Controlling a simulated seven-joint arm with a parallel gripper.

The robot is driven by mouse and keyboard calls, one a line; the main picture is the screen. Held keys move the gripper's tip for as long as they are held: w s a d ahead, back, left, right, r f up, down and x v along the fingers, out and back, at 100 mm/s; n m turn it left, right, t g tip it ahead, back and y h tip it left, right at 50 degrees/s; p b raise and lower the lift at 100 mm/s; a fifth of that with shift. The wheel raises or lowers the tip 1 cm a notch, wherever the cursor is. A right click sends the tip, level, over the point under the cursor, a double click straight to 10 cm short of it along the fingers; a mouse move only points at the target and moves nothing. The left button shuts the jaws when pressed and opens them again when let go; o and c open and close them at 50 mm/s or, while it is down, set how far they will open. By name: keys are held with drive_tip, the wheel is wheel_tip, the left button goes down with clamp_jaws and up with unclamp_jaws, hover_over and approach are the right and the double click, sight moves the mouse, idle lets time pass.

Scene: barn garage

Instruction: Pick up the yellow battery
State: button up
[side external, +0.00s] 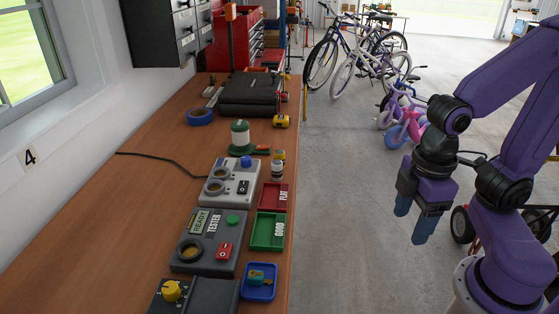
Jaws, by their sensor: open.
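A blue tray (272,296) sits near the front right edge of the bench. A small teal and yellow-orange item (258,274) lies in it; it may be the yellow battery, but it is too small to tell. A small upright cylinder (278,165) with yellow, white and dark parts stands farther back by the red bin; I cannot tell whether it is a battery. My gripper (414,217) is open and empty, its blue fingers pointing down. It hangs off the bench's right side, well apart from the tray and the cylinder.
A grey tester (208,253), a lighter grey unit (231,188) and a dark box with a yellow knob (205,297) line the bench. A red FLAT bin (268,196) and green GOOD bin (263,231) stand beside them. The bench's left half is mostly clear.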

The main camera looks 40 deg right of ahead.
drive_tip(key=w+a+r+m, duration=0.2)
drive_tip(key=w+a+m, duration=0.1)
drive_tip(key=w, duration=0.3)
drive_tip(key=w+a+r+m, duration=0.2)
drive_tip(key=w+m, duration=0.2)
drive_tip(key=w, duration=0.1)
drive_tip(key=m, duration=2.1)
hover_over(279, 152)
drive_tip(key=f, duration=1)
drive_tip(key=shift+s+a+f, duration=0.15)
drive_tip(key=shift+s, duration=0.1)
drive_tip(key=shift+w+f, duration=0.2)
drive_tip(key=shift+f, duration=2.65)
clamp_jaws()
